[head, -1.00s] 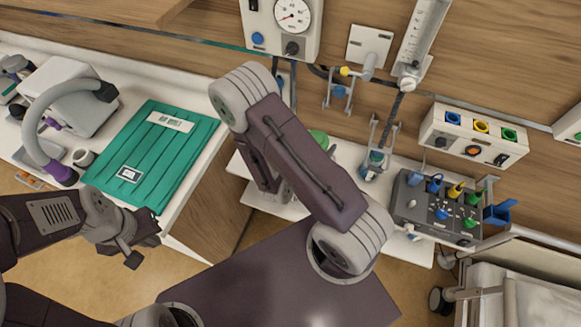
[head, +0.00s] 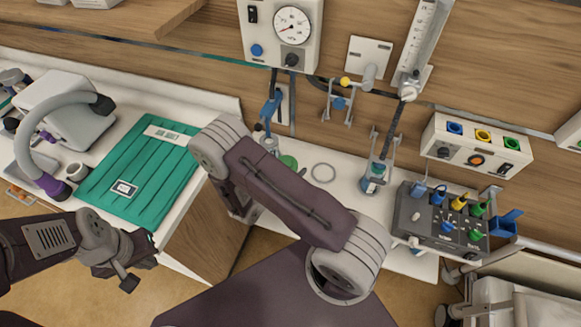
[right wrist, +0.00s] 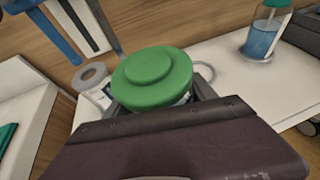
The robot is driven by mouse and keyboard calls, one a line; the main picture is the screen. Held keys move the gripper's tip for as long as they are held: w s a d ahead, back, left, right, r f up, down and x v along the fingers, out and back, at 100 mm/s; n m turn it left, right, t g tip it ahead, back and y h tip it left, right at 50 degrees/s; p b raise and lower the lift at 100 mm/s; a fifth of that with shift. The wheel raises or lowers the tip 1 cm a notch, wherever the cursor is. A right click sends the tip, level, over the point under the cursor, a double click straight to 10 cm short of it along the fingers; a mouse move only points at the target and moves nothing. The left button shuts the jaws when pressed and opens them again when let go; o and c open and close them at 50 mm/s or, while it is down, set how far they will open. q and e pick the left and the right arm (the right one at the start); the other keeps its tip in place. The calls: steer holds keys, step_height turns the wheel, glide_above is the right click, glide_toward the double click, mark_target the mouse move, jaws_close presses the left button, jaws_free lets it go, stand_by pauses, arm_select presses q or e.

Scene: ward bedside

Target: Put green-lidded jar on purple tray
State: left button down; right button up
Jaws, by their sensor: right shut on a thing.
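The green-lidded jar shows in the right wrist view by its green lid (right wrist: 152,78), seen from above between the jaws. In the head view only a bit of the lid (head: 289,161) shows behind my right arm. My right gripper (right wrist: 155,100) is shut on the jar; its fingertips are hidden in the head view. A pale lavender-grey tray-like edge (head: 20,178) shows at the far left, partly hidden by a grey curved arm; I cannot tell surely that it is the purple tray. My left gripper (head: 142,263) is empty, fingers apart, in front of the left counter.
A green folded cloth or pack (head: 140,170) lies on the left counter. A ring (head: 323,173) and a blue-filled bottle (head: 372,180) are on the white shelf. A grey box with coloured plugs (head: 440,218) stands at right.

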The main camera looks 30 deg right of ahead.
steer(key=shift+a, duration=0.15)
steer(key=o, duration=1.5)
steer(key=shift+f, duration=0.1)
steer(key=shift+c, duration=0.2)
steer(key=o, duration=0.4)
steer(key=shift+r, duration=0.25)
steer(key=b+v, duration=0.2)
steer(key=v, duration=1)
steer(key=shift+s+f, duration=0.1)
steer(key=shift+f, duration=0.05)
steer(key=shift+f, duration=0.1)
